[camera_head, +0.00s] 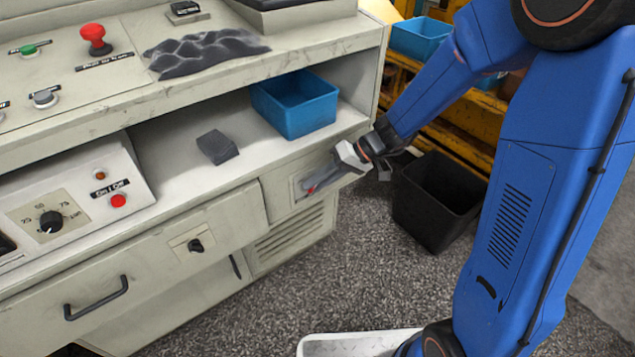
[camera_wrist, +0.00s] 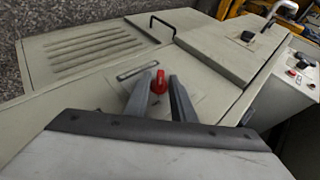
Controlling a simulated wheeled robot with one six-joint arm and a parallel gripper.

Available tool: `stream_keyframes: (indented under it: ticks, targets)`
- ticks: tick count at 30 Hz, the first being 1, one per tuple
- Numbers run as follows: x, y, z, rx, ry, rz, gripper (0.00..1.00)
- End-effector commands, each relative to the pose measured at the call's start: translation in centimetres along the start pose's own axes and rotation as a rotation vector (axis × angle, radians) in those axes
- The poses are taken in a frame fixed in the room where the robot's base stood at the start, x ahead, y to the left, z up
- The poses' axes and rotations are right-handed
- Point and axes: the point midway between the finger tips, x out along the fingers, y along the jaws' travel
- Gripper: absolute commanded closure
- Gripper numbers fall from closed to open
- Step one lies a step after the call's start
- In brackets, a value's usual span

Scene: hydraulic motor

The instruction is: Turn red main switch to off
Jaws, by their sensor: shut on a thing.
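The red main switch (camera_wrist: 159,82) is a small red knob on a pale square plate on the cabinet's front panel. In the wrist view it sits between the two grey fingertips of my gripper (camera_wrist: 160,86), which is shut on it. In the head view my gripper (camera_head: 318,184) reaches to the panel at the cabinet's right end. Only a bit of red (camera_head: 311,190) shows there at the fingertips. The fingers and wrist hide most of the switch in that view.
A blue bin (camera_head: 295,105) and a dark grey block (camera_head: 217,147) stand on the shelf above. A black bin (camera_head: 440,200) stands on the floor right of the cabinet. A drawer with a black handle (camera_head: 96,298) is at the left. A red emergency button (camera_head: 96,38) is on top.

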Motion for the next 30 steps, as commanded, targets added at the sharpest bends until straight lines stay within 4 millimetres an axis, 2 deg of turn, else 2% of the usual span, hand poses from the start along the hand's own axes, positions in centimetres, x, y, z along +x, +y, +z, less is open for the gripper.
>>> stream_keyframes:
  ticks: [8,21,30]
  targets:
    - [0.0,-0.3,0.0,-0.033,0.0,0.07,1.0]
    - [0.2,-1.0,0.1,-0.154,0.0,0.358,1.0]
    - [0.3,-1.2,0.1,-0.206,-0.001,0.488,1.0]
